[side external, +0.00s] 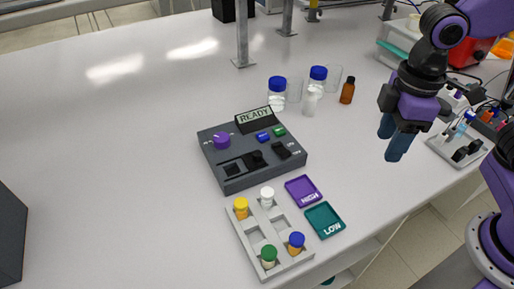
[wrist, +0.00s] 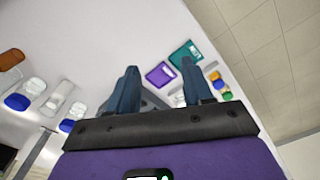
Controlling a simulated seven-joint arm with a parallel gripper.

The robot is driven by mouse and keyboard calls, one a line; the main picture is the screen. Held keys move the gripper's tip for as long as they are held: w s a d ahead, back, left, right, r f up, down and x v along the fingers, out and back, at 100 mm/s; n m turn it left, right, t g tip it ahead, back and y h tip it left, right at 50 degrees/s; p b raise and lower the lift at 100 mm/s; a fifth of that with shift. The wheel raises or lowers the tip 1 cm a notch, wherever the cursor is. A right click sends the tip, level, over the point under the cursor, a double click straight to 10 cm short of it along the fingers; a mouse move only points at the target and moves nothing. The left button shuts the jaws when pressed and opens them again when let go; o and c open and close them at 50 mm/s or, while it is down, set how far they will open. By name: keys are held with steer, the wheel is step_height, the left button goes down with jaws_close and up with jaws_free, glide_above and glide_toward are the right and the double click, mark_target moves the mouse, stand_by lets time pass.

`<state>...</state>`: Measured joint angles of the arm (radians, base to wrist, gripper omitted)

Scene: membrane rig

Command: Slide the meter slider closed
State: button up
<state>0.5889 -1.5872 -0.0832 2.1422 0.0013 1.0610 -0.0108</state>
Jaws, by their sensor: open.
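The meter (side external: 213,165) is a dark grey box on the white table, left of centre in the side view. It has a raised READY display (side external: 254,117), a purple knob (side external: 222,141) and a black slider (side external: 257,159) in a track along its front part. The slider's exact position in its track is too small to tell. My gripper (side external: 393,143) is open and empty in the air, well to the right of the meter and not touching it. In the wrist view its two blue fingers (wrist: 158,72) stand apart; the meter's slider does not show there.
A purple HIGH tray (side external: 304,190) and a teal LOW tray (side external: 325,220) lie in front of the meter. A grey rack (side external: 248,235) with several capped vials stands beside them. Blue-capped jars (side external: 277,95) and a brown bottle (side external: 347,91) stand behind.

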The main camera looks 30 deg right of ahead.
mark_target(257, 153)
steer(key=w+a+r+m, duration=0.1)
steer(key=w+a+r, duration=0.1)
steer(key=w+a, duration=0.7)
steer(key=w+a+r+m, duration=0.2)
steer(key=w+a+r, duration=0.1)
steer(key=w+a, duration=0.6)
steer(key=f, duration=1.2)
steer(key=w+d+f, duration=0.1)
steer(key=f, duration=0.4)
steer(key=shift+w+f, duration=0.1)
steer(key=shift+f, duration=0.3)
